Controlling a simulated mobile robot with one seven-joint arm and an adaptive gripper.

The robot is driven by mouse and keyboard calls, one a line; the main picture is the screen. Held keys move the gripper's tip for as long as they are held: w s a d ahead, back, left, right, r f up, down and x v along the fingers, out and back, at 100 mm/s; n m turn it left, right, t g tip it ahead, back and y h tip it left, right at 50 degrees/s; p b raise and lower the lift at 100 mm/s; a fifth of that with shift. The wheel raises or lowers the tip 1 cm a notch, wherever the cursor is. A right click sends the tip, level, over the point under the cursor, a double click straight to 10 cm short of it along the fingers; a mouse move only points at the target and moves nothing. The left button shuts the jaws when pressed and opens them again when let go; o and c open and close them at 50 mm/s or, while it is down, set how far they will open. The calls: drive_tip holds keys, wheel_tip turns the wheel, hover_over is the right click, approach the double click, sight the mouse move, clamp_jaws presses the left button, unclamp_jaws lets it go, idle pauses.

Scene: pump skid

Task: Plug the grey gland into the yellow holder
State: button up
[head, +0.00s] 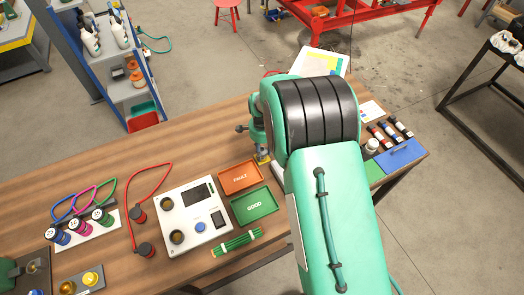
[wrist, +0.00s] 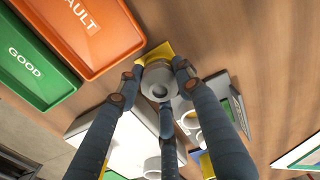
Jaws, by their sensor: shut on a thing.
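The grey gland (wrist: 158,82) is a round, ringed piece with a dark hole in its middle, seen in the wrist view. My gripper (wrist: 156,84) is shut on it, with its dark blue fingers around it. The yellow holder (wrist: 155,51) shows partly behind the gland, on the wooden bench. The gland covers much of the holder, and I cannot tell whether it is in the holder or just above it. In the head view my gripper (head: 262,150) is mostly hidden by my arm, and a bit of the yellow holder (head: 264,161) shows below it.
The orange FAULT tray (head: 240,178) and green GOOD tray (head: 254,206) lie close beside the holder. A white tester box (head: 192,215) and a green wire bundle (head: 237,242) are further left. White cylindrical pieces (wrist: 191,119) stand near the fingers. My arm hides the bench behind it.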

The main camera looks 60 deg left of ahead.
drive_tip(key=o, duration=1.4)
drive_tip(key=shift+c, duration=0.2)
drive_tip(key=shift+r, duration=0.1)
wheel_tip(320, 180, up, 12)
idle(0.4)
